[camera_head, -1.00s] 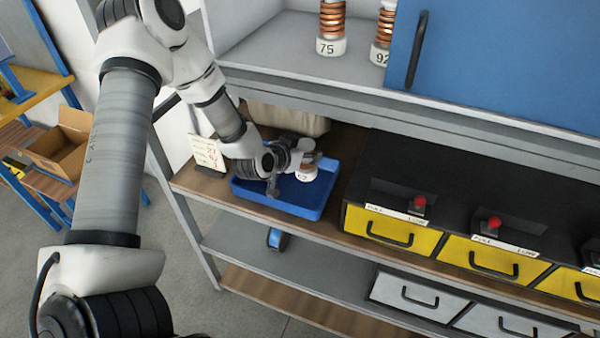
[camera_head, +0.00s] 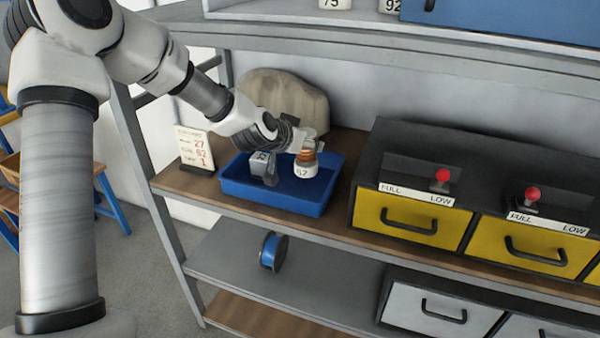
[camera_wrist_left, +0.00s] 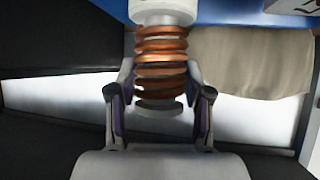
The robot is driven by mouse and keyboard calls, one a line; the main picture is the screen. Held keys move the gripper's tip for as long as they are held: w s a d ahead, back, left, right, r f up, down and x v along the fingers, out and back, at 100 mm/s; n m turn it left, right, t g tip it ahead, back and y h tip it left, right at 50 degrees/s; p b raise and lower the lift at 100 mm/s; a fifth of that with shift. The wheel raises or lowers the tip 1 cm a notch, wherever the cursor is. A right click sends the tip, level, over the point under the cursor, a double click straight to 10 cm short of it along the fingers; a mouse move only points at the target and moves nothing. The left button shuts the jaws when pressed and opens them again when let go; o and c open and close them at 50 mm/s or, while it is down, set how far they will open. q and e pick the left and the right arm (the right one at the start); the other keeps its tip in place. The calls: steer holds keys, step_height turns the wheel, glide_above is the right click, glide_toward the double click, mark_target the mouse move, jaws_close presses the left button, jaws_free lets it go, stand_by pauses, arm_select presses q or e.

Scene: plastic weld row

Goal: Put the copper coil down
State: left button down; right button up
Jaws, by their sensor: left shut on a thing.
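The copper coil (camera_head: 307,157) has a white base marked 62 and stands about upright in the right part of the blue tray (camera_head: 284,205) on the wooden shelf. My left gripper (camera_head: 300,148) is shut on it from the left side. In the left wrist view the fingers (camera_wrist_left: 158,105) sit on both sides of the copper windings (camera_wrist_left: 162,60), with the white base at the top of the picture. I cannot tell whether the base touches the tray's floor. My right gripper is not in view.
A card with numbers (camera_head: 195,148) stands left of the tray. A beige sack (camera_head: 290,95) is behind it. Yellow drawers (camera_head: 412,218) with red knobs stand to the right. A blue spool (camera_head: 272,251) lies on the shelf below. Bases marked 75 and 92 show above.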

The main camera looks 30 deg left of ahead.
mark_target(300, 156)
arm_select(q)
steer(key=f, duration=0.3)
steer(key=shift+s+f+b, duration=0.2)
steer(key=shift+f+b, duration=0.15)
steer(key=shift+b, duration=0.05)
steer(key=shift+w+f, duration=0.1)
steer(key=shift+f, duration=0.3)
steer(key=shift+c, duration=2.4)
jaws_free()
steer(key=shift+r, duration=0.25)
steer(key=p+v, duration=0.4)
steer(key=v, duration=0.8)
steer(key=shift+f+p, duration=0.15)
steer(key=shift+p, duration=0.2)
